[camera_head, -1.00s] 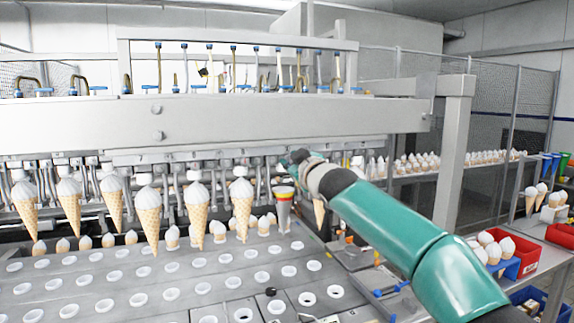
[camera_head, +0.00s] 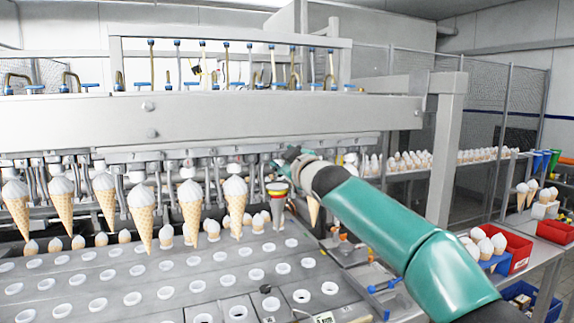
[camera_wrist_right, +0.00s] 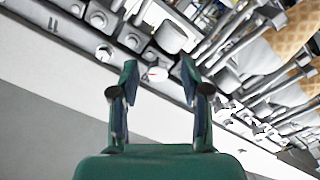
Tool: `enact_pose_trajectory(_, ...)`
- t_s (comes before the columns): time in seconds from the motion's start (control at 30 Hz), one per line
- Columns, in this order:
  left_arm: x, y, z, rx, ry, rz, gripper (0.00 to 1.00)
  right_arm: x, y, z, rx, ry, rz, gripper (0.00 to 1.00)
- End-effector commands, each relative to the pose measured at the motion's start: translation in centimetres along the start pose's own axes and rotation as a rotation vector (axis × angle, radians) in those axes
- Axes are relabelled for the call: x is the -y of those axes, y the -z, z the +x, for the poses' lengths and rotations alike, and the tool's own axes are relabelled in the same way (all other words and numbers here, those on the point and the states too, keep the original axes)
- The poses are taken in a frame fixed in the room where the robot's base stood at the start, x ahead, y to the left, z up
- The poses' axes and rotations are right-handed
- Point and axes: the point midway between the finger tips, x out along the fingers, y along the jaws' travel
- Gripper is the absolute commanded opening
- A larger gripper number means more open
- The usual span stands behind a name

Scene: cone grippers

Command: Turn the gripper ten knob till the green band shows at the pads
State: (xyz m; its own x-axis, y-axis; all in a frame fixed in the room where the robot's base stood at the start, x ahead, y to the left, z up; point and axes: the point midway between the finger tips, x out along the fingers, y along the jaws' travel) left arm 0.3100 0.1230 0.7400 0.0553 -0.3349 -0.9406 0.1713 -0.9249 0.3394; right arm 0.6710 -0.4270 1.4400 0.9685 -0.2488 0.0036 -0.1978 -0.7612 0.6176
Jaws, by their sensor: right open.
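A grey test cone (camera_head: 277,205) with yellow and red bands at its top hangs in the row of cones under the machine's beam, in the head view. I cannot make out a green band on it. My right arm reaches in from the lower right, and its gripper (camera_head: 288,157) is beside the top of this cone, small and partly hidden. In the right wrist view the right gripper (camera_wrist_right: 159,75) is open. My left gripper is out of view.
Ice cream cones (camera_head: 190,205) hang in a row left of the test cone. A plate with round holes (camera_head: 130,275) lies below. The machine's beam (camera_head: 250,110) spans above. Red bins (camera_head: 515,250) stand at the right.

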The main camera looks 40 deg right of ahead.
Motion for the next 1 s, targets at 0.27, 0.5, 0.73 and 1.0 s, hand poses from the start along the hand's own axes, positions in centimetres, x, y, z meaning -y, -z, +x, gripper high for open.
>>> enact_pose_trajectory(0.27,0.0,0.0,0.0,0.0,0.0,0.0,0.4,-0.1,0.1,-1.8,0.001,-0.001,-0.001,0.47)
enact_pose_trajectory(0.5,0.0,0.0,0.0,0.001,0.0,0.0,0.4,0.0,0.1,-5.0,-0.001,0.0,-0.001,0.47)
enact_pose_trajectory(0.73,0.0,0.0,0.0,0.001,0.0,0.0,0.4,0.1,0.0,-8.8,-0.002,0.002,-0.001,0.47)
enact_pose_trajectory(1.0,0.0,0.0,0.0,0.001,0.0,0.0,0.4,0.3,-0.1,-11.3,0.0,0.003,0.0,0.47)
